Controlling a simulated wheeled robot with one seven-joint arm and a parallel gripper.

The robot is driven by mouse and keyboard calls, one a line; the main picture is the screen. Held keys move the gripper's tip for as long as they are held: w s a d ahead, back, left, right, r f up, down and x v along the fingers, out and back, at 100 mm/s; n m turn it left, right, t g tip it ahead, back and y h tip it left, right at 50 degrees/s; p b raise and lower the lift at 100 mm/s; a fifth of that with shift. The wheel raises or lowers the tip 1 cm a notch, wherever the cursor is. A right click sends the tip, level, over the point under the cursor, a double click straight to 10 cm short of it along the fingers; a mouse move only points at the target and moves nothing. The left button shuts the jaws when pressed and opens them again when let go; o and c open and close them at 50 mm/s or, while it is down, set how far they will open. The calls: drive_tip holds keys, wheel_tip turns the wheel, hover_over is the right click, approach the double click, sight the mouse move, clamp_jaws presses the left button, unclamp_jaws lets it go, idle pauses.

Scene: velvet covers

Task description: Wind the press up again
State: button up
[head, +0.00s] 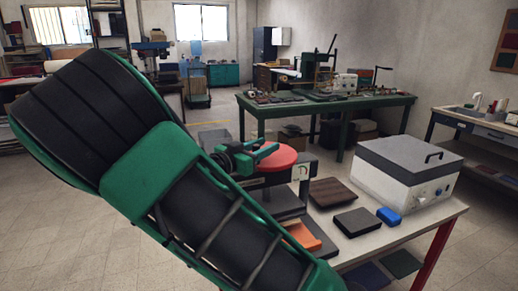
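A small press stands on the near table, partly hidden behind my arm. Its red round wheel (284,157) sits on top, above a dark frame (291,203) with a pale marked plate (300,173) at its right. An orange piece (301,235) lies low at the press, on a dark base (325,247). My green gripper (262,155) is at the left part of the red wheel and overlaps it in the picture. I cannot tell whether its fingers touch or grip the wheel. My arm hides the press's left side.
On the near table (437,212), right of the press, are a dark brown block (332,192), a black block (357,221), a blue object (389,216) and a grey-lidded white box (405,172). A green workbench (384,107) with tools stands behind. Open floor lies left.

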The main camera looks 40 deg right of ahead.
drive_tip(key=c, duration=0.9)
drive_tip(key=shift+a, duration=0.1)
clamp_jaws()
